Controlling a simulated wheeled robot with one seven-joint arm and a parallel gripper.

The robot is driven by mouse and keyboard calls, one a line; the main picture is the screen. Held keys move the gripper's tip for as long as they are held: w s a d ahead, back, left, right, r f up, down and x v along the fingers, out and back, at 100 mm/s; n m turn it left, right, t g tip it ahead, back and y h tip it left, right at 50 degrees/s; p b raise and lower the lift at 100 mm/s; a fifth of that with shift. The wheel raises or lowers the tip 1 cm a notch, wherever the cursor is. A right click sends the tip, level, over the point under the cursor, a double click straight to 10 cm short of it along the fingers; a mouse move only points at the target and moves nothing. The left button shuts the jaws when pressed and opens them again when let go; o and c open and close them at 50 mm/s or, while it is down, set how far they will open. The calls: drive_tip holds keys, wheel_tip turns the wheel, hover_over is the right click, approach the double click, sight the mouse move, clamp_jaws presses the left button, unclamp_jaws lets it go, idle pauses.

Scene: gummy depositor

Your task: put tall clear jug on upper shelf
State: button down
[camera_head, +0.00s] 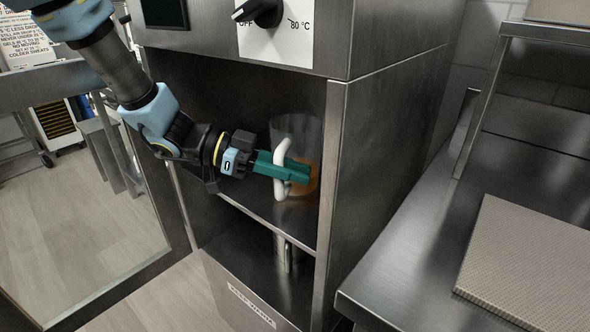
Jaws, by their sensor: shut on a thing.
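The tall clear jug (297,128) has a white handle and an amber tint low down. It is upright inside the steel cabinet, at the level of the upper shelf (262,207), close to the right wall. My gripper (283,171) has green fingers and reaches in from the left, shut on the jug at its handle. I cannot tell whether the jug's base touches the shelf or is slightly above it.
The cabinet's glass door (85,200) stands open at left. A lower compartment holds a metal cylinder (283,254). A control panel with a dial (262,12) is above the opening. A steel counter (400,270) with a textured mat (530,262) is at right.

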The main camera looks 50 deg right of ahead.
drive_tip(key=shift+d+f, duration=0.1)
drive_tip(key=c, duration=0.8)
unclamp_jaws()
drive_tip(key=shift+o, duration=0.2)
drive_tip(key=b+v, duration=0.1)
drive_tip(key=v, duration=1.1)
